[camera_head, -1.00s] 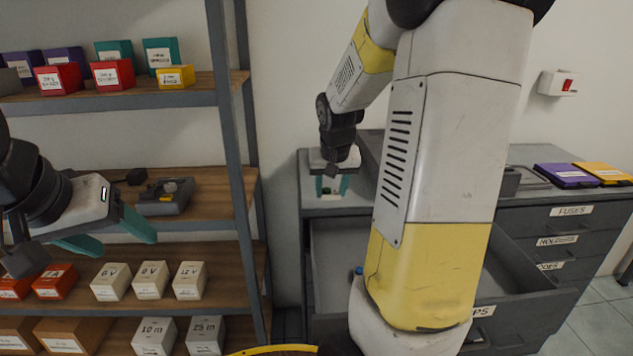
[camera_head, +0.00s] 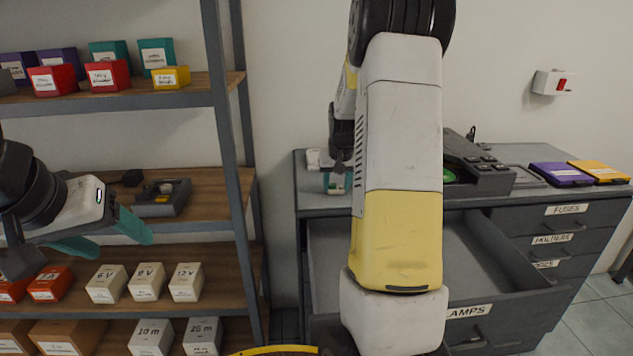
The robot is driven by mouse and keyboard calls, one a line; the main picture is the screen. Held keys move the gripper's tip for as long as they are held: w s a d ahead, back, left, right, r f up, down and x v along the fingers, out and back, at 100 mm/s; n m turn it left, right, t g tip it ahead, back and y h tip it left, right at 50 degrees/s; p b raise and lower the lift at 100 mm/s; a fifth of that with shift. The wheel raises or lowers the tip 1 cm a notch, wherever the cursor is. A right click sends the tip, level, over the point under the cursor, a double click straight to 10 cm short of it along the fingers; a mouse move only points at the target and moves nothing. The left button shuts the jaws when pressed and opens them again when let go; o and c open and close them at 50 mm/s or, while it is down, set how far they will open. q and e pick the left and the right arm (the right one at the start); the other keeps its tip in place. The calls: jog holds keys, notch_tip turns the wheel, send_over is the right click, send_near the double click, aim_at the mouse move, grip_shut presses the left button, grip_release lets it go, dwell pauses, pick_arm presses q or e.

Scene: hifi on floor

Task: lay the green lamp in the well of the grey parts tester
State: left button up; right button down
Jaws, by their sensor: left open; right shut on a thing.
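The grey parts tester (camera_head: 490,178) stands on top of the grey cabinet, with dark buttons on its upper face. A bright green patch shows at its left part, partly hidden by my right arm; I cannot tell what it is. My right gripper (camera_head: 335,190) is over the cabinet's left top, left of the tester, pointing down. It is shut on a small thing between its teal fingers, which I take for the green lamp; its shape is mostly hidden. My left gripper (camera_head: 112,240) is open and empty in front of the shelves.
The lamps drawer (camera_head: 480,250) stands open below the cabinet top; my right arm hides its middle. Purple (camera_head: 562,174) and yellow (camera_head: 600,172) flat cases lie at the cabinet's right. Shelves at left hold boxes and a grey device (camera_head: 162,198).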

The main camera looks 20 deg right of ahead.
jog(key=shift+f, duration=0.15)
jog(key=c, duration=0.7)
grip_release()
jog(key=shift+c, duration=0.2)
